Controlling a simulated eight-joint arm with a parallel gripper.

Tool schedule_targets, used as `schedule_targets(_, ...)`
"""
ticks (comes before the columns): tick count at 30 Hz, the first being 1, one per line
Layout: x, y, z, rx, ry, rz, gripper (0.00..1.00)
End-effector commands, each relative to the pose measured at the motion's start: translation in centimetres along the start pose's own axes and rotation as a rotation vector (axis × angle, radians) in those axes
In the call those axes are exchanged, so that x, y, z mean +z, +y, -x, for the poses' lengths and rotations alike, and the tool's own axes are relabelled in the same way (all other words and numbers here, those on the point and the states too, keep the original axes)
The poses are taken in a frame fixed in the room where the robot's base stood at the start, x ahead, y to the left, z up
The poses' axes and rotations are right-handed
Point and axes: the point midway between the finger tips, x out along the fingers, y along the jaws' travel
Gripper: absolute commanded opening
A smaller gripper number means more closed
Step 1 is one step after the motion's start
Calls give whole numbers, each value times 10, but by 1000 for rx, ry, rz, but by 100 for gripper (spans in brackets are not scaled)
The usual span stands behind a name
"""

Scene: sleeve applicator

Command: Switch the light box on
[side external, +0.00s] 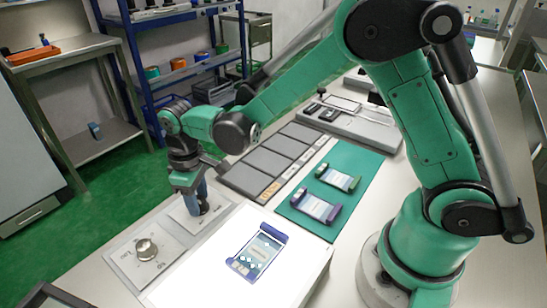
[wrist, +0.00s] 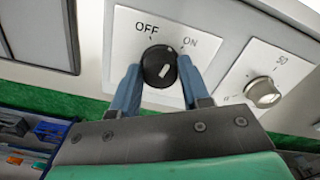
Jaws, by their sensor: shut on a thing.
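A black rotary knob (wrist: 153,56) sits on a white panel (wrist: 123,25) marked OFF and ON in the wrist view. My gripper (wrist: 160,68) is shut on this knob, with one blue finger on each side. The knob's white mark tilts up and right, roughly toward ON. In the side external view my gripper (side external: 198,206) points down at the panel, and the fingers hide most of the knob. The light box (side external: 213,250) has a bright white top. A device with blue-purple ends (side external: 257,253) lies on it.
A silver dial (side external: 147,250) on its own plate stands close to my gripper; it also shows in the wrist view (wrist: 263,93). A green mat (side external: 357,160) holds two similar devices, with purple and green ends. Grey trays (side external: 265,160) lie behind.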

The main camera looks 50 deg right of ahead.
Motion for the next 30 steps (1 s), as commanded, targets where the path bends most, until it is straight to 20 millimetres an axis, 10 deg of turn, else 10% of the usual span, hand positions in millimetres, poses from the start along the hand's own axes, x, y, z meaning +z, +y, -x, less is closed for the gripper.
schedule_targets(30,0,-1,0,-1,1,-425,0)
